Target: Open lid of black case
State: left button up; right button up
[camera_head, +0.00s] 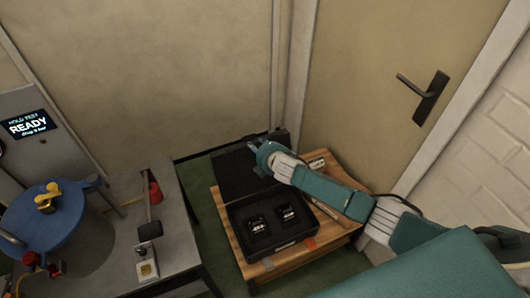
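The black case (236,217) sits on a low wooden table at the centre. Its lid (236,174) stands raised at the back, away from the base, so the case's inside shows. Two dark items with pale markings (257,226) (287,214) sit in the base. My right gripper (262,156) is at the upper right part of the lid, overlapping its edge in this view. I cannot tell whether it touches the lid, and its fingers are too small and partly hidden to read. My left gripper is not in view.
The wooden table (318,245) has some bare top at the front and right. A grey bench (180,240) with a blue round fixture (45,215) and small tools stands at left. A lit READY screen (28,125) is behind it. A door (400,60) and walls close off the back and right.

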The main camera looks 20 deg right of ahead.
jog(key=v, duration=1.1)
jog(key=shift+s+r, duration=0.2)
jog(key=shift+s, duration=0.1)
